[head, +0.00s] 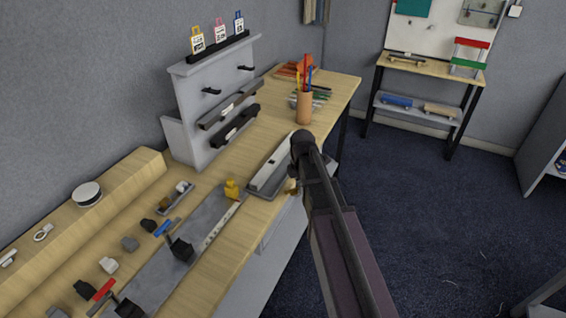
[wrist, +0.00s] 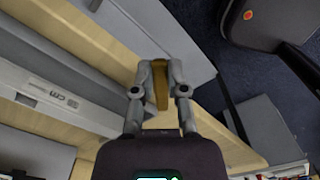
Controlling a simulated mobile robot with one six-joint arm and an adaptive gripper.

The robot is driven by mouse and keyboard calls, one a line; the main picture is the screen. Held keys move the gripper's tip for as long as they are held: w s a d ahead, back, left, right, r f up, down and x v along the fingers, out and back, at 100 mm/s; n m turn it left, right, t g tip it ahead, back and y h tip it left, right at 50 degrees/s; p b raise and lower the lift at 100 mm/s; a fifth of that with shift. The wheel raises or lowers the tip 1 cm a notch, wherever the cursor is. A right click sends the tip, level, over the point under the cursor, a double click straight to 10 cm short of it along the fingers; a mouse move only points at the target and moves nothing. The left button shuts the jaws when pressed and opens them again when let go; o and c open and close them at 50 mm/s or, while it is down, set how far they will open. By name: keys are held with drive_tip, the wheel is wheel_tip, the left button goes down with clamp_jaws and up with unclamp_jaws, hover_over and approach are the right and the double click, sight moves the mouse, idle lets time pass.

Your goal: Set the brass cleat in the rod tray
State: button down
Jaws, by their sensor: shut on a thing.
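My gripper (wrist: 160,72) is shut on the brass cleat (wrist: 160,88), a narrow brass-coloured piece upright between the two fingertips in the wrist view. In the head view only a bit of the cleat (head: 292,187) shows beside my dark arm, which hides most of the gripper. A grey tray (head: 258,192) with a long pale bar in it, seemingly the rod tray, lies by the table's front edge, just left of the gripper. It also shows at left in the wrist view (wrist: 62,62). The cleat appears to be apart from it, over the table edge area.
A long grey plate (head: 160,279) with dark clamps and a yellow piece (head: 232,189) lies nearer on the table. Several small blocks lie left of it. A grey rack (head: 190,95) with dark bars stands behind. A pencil cup (head: 304,107) stands beyond the tray.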

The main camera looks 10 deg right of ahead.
sight(291, 190)
drive_tip(key=m, duration=0.2)
drive_tip(key=a+m, duration=0.1)
drive_tip(key=m, duration=0.2)
drive_tip(key=r+m+p, duration=0.1)
drive_tip(key=m, duration=0.1)
drive_tip(key=shift+s+a+r, duration=0.1)
drive_tip(key=shift+s+a, duration=0.05)
drive_tip(key=shift+a, duration=0.2)
drive_tip(key=m, duration=0.2)
drive_tip(key=a+m, duration=0.1)
drive_tip(key=m, duration=0.2)
drive_tip(key=r+m+p, duration=0.1)
drive_tip(key=m, duration=0.1)
drive_tip(key=shift+s+a, duration=0.15)
drive_tip(key=shift+a, duration=0.15)
drive_tip(key=m, duration=0.2)
drive_tip(key=a+m, duration=0.1)
drive_tip(key=m, duration=0.2)
drive_tip(key=r+m+p, duration=0.1)
drive_tip(key=m, duration=0.1)
drive_tip(key=shift+s+a+m, duration=0.15)
drive_tip(key=shift+a+m, duration=0.15)
drive_tip(key=m, duration=0.2)
drive_tip(key=a+m, duration=0.1)
drive_tip(key=m, duration=0.1)
drive_tip(key=r+m+p, duration=0.1)
drive_tip(key=m, duration=0.1)
drive_tip(key=shift+s+a, duration=0.15)
